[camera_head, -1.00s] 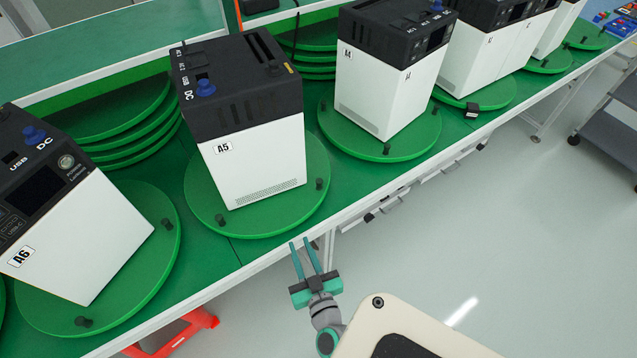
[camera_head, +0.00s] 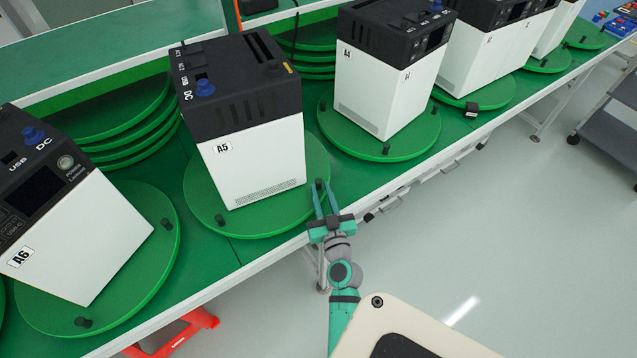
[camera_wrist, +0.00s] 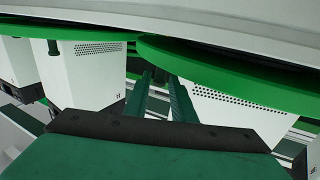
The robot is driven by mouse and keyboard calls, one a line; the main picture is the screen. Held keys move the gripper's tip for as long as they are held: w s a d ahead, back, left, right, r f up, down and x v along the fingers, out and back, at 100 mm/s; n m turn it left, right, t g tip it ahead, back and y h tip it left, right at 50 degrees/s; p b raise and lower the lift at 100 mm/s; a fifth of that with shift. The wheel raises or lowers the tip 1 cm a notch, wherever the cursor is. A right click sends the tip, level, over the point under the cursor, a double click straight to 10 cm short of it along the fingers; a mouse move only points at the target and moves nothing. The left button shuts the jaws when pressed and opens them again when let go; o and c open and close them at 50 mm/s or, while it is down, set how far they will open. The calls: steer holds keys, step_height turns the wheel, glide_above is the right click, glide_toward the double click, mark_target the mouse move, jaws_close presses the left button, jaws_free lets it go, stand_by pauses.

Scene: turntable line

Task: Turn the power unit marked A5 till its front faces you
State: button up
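The power unit marked A5 (camera_head: 250,160) is a white box with a black top, standing on a round green turntable (camera_head: 205,195). Its label and a vented white side show in the head view; no screen shows on the sides in view. The turntable has two black pegs, one at the front left (camera_head: 220,220) and one at the right (camera_head: 319,184). My gripper (camera_head: 322,188) is at the right peg, its teal fingers apart and pointing at the rim. In the wrist view the fingers (camera_wrist: 160,92) also show a gap. Whether they touch the peg is unclear.
Unit A6 (camera_head: 85,240) stands on its turntable at the left, unit A4 (camera_head: 385,90) on another at the right. More units stand farther along. Stacked green discs (camera_head: 130,130) lie behind. The floor (camera_head: 530,250) in front is clear, with a grey cart (camera_head: 610,120) at far right.

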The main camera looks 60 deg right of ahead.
mark_target(320, 186)
steer(key=shift+x, duration=1.85)
jaws_close()
steer(key=shift+d, duration=0.1)
